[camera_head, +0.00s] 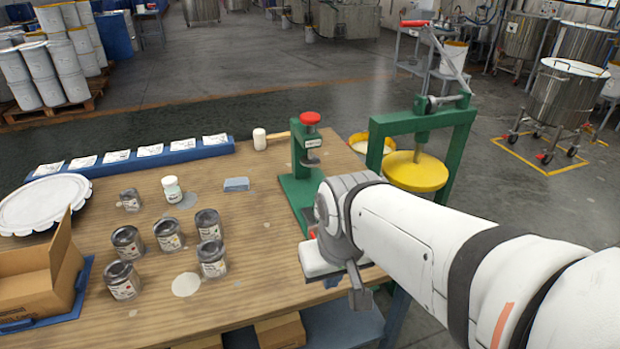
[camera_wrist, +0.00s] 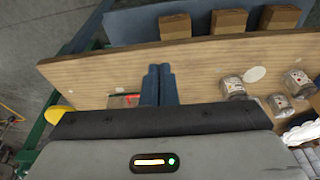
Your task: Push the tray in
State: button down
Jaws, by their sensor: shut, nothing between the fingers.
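My gripper (camera_wrist: 159,72) is shut and empty, its two dark fingers together over the near edge of the wooden table. A small light grey piece with a red strip (camera_wrist: 128,98), which may be the tray or its front, shows just left of the fingers in the wrist view. Its link to the green press (camera_head: 298,185) is mostly hidden. In the head view the press, with a red knob, stands at the table's right side, and my wrist covers its lower front. A bit of red (camera_head: 312,234) shows there. I cannot tell whether the fingers touch the tray.
Several grey cans (camera_head: 168,236) stand left of the press, with a white-lidded jar (camera_head: 172,189) behind. A cardboard box (camera_head: 38,272) sits on a blue tray at the left. A larger green press with a yellow plate (camera_head: 415,172) stands right. Boxes (camera_wrist: 220,22) lie below the tabletop.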

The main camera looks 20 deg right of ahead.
jog(key=w+d+f+m+t+y+b, duration=0.3)
jog(key=w+d+f+m+b, duration=0.1)
jog(key=w+f+m+b, duration=0.5)
jog(key=w+d+f+m+t+h+b, duration=0.1)
jog(key=w+d+m+t+b, duration=0.2)
jog(key=d, duration=0.4)
jog(key=w+d+f+m+t+h, duration=0.1)
jog(key=w+d+f+m+h, duration=0.1)
jog(key=w+d+m, duration=0.4)
jog(key=shift+n, duration=0.3)
jog(key=b+x, duration=0.1)
jog(key=x, duration=0.1)
jog(key=f+b+x, duration=0.1)
jog(key=x, duration=0.2)
jog(key=s+b+x, duration=0.1)
jog(key=x, duration=0.1)
jog(key=shift+w+f, duration=0.15)
jog(key=shift+f, duration=0.25)
jog(key=w, duration=0.1)
jog(key=w+p, duration=0.1)
jog(key=shift+w+r, duration=0.25)
jog(key=shift+w, duration=0.75)
jog(key=shift+w+a, duration=0.1)
jog(key=shift+w, duration=0.05)
